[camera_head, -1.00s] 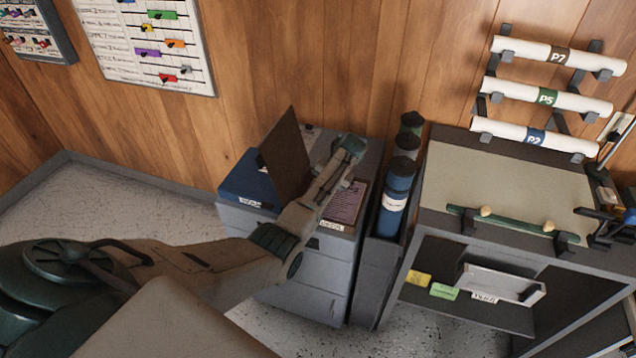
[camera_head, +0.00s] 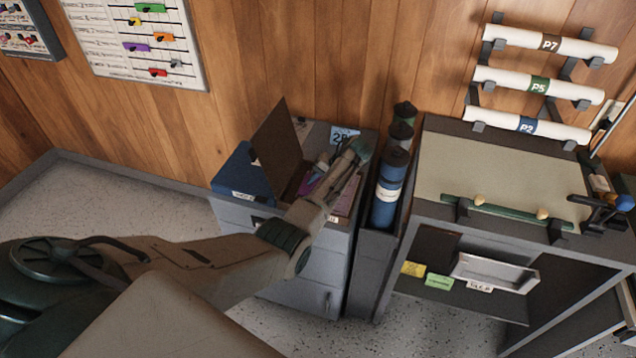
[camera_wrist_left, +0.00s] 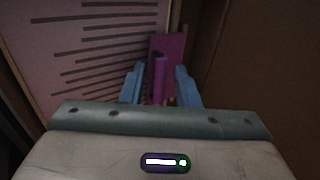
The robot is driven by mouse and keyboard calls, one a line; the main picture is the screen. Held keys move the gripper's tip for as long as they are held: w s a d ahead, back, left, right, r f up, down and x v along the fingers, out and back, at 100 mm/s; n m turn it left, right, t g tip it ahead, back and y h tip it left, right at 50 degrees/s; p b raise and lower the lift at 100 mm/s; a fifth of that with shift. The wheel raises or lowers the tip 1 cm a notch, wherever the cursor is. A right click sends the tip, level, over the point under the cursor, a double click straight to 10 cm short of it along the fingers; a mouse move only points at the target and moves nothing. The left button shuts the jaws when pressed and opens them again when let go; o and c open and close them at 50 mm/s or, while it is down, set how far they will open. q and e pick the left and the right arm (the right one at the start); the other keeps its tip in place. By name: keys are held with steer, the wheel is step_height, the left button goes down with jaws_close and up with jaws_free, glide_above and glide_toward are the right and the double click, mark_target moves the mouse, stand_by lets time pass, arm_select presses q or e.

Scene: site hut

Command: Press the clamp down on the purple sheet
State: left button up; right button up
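My left gripper (camera_head: 356,156) is above the grey cabinet top, beside an upright brown board (camera_head: 277,148). In the left wrist view, its two blue fingers (camera_wrist_left: 159,84) stand apart on either side of a narrow upright purple piece (camera_wrist_left: 159,72), with visible gaps; I cannot tell if this is the clamp. A purple panel (camera_wrist_left: 172,48) shows just behind it. A pinkish sheet with dark lines (camera_wrist_left: 95,40) lies to the left. In the head view, a bit of purple (camera_head: 313,184) shows left of my wrist, which hides much of this spot. My right gripper is not in view.
A blue box file (camera_head: 237,172) sits left of the board. Blue and green rolls (camera_head: 387,190) stand upright right of the cabinet. A drawing table (camera_head: 500,178) with a green bar (camera_head: 500,208) is farther right. White rolls (camera_head: 540,85) hang on the wall.

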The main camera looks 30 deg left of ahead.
arm_select(q)
steer(key=shift+d, duration=0.1)
steer(key=b+v, duration=0.2)
steer(key=v, duration=0.8)
steer(key=shift+r, duration=0.3)
steer(key=shift+d, duration=0.1)
